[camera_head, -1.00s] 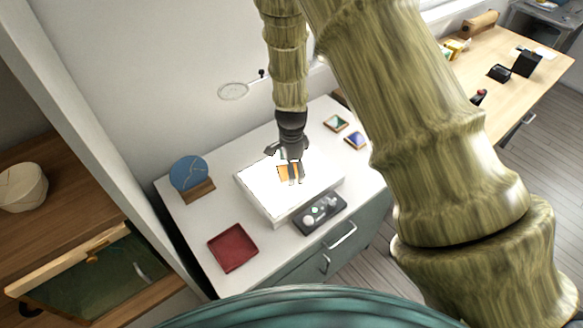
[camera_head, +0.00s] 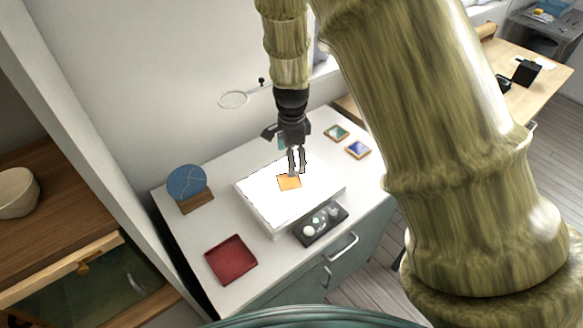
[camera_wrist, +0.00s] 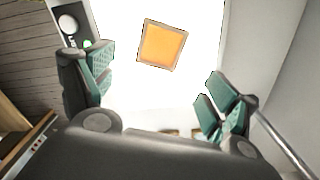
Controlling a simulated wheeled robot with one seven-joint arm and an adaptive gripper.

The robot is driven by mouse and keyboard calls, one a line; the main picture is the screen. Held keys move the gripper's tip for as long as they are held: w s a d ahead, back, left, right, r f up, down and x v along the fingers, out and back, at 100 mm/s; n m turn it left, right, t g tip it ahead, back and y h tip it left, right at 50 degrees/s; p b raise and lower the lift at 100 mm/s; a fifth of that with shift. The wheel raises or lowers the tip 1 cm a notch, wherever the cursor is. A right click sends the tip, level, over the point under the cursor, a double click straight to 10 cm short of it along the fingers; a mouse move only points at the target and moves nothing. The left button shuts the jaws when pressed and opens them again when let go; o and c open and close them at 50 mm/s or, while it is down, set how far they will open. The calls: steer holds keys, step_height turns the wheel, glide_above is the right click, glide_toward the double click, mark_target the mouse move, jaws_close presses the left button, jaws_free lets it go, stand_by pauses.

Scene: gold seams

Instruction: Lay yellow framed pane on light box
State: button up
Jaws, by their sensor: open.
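The yellow framed pane (camera_head: 289,182) lies flat on the bright white top of the light box (camera_head: 253,193). It looks orange-yellow with a thin frame, and the lit surface shows all around it in the wrist view (camera_wrist: 162,46). My gripper (camera_head: 296,160) is above the light box, just behind and above the pane, pointing down. Its two green-padded fingers (camera_wrist: 155,95) are spread apart with nothing between them. The pane is clear of the fingers in the wrist view.
A red tray (camera_head: 231,259) and a blue disc on a wooden stand (camera_head: 187,184) are to the left. A green framed pane (camera_head: 336,132) and a blue framed pane (camera_head: 358,149) lie behind right.

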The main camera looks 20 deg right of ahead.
steer(key=shift+r+b, duration=0.35)
steer(key=shift+r, duration=1.35)
